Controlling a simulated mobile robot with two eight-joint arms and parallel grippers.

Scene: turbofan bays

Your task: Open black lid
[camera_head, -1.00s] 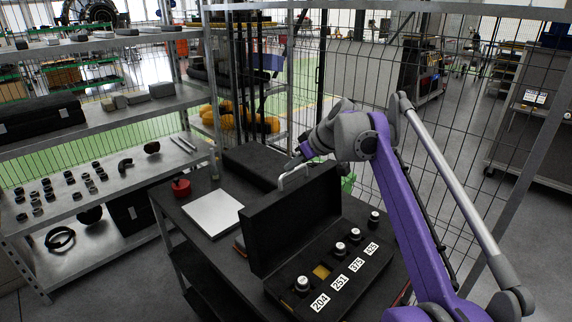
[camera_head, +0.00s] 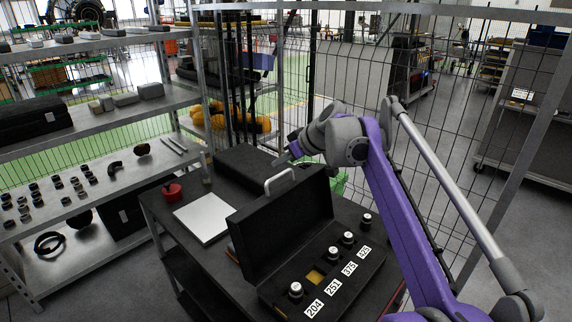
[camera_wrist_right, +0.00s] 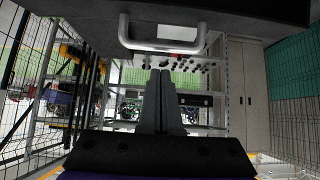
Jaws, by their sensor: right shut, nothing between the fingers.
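The black case stands open on the dark cart, its black lid (camera_head: 283,226) raised upright with a metal handle (camera_head: 280,180) on its top edge. In the right wrist view the shut, empty fingers (camera_wrist_right: 162,85) point at the handle (camera_wrist_right: 162,46), with the lid (camera_wrist_right: 200,12) above. My left gripper is not in view.
A white flat box (camera_head: 207,217) and a red round item (camera_head: 172,190) lie on the cart (camera_head: 158,222). Another black case (camera_head: 246,165) lies behind the lid. Metal shelves (camera_head: 100,190) stand at the left, and a wire fence (camera_head: 455,130) is behind my right arm.

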